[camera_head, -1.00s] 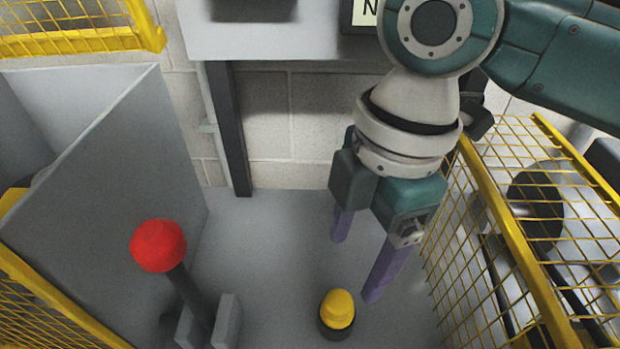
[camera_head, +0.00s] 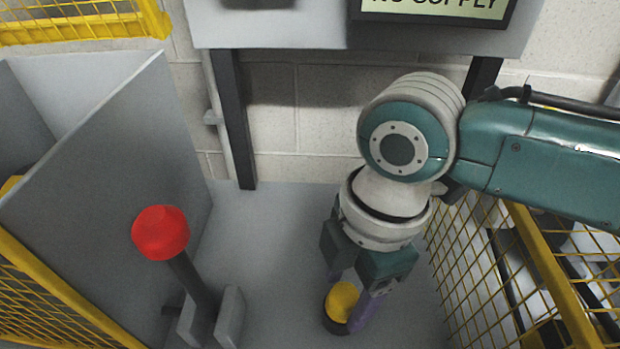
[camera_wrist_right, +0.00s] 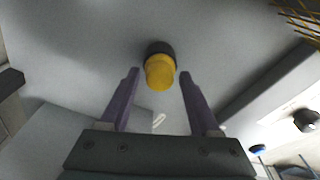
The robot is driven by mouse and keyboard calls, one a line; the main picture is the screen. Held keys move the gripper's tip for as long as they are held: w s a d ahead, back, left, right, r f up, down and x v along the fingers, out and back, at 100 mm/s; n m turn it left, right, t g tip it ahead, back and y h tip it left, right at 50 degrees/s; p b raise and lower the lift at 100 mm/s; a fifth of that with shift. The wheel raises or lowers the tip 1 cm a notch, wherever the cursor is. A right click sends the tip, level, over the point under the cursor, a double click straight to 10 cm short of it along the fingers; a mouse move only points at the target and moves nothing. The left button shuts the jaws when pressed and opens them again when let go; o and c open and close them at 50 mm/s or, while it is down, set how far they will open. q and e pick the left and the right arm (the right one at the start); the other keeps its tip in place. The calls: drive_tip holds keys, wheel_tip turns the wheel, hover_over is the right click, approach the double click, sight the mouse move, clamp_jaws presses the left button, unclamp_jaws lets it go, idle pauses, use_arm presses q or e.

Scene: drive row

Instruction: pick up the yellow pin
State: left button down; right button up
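The yellow pin (camera_head: 342,300) stands in a dark round base on the grey surface, low in the middle of the head view. My right gripper (camera_head: 352,300) is lowered over it, with purple fingers on either side. In the right wrist view, the yellow pin (camera_wrist_right: 160,72) shows between and just beyond the fingertips of the open right gripper (camera_wrist_right: 160,75). There are gaps on both sides, so the fingers do not grip it. My left gripper is not in view.
A lever with a red knob (camera_head: 160,232) stands left of the pin. A grey panel (camera_head: 100,190) rises further left. Yellow mesh guards stand at the right (camera_head: 545,270) and lower left (camera_head: 50,305). A display panel (camera_head: 435,8) hangs above.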

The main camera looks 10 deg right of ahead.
clamp_jaws()
drive_tip(key=shift+r, duration=0.1)
idle(0.4)
